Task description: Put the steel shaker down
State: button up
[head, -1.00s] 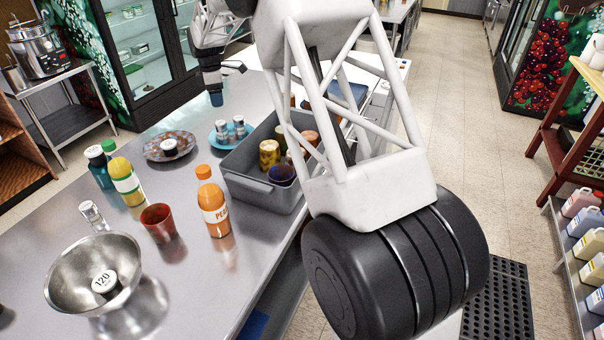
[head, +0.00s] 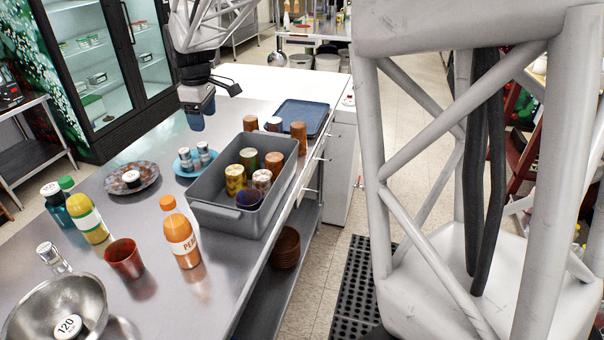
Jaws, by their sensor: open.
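My gripper (head: 197,118) hangs over the far part of the steel counter, behind the blue saucer. Its jaws are dark with blue tips, seen small and from the side; they are open and nothing shows between them. Two small steel shakers (head: 204,152) stand upright side by side on the blue saucer (head: 178,168), apart from my gripper. Another small metal-topped shaker (head: 49,254) stands at the left by the steel bowl (head: 18,312). I cannot tell which one the task means.
A grey bin (head: 217,213) holds several cups and jars near the counter's (head: 150,210) right edge. A blue tray (head: 300,113) lies behind it. An orange bottle (head: 180,235), red cup (head: 124,258) and speckled plate (head: 145,182) stand nearby. Bare counter lies left of my gripper.

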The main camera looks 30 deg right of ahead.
jog(key=s+d+r+m+t, duration=0.1)
jog(key=s+d+m, duration=0.15)
jog(key=s, duration=0.85)
jog(key=s+d+r+m, duration=0.1)
jog(key=s+m, duration=0.3)
jog(key=s, duration=0.8)
jog(key=s+f+m, duration=0.2)
jog(key=s, duration=0.6)
jog(key=s+d+f+m, duration=0.1)
jog(key=s+f+m, duration=0.1)
jog(key=s, duration=0.7)
jog(key=shift+s+f+m+t, duration=0.3)
jog(key=shift+f+m, duration=0.05)
jog(key=shift+f, duration=0.5)
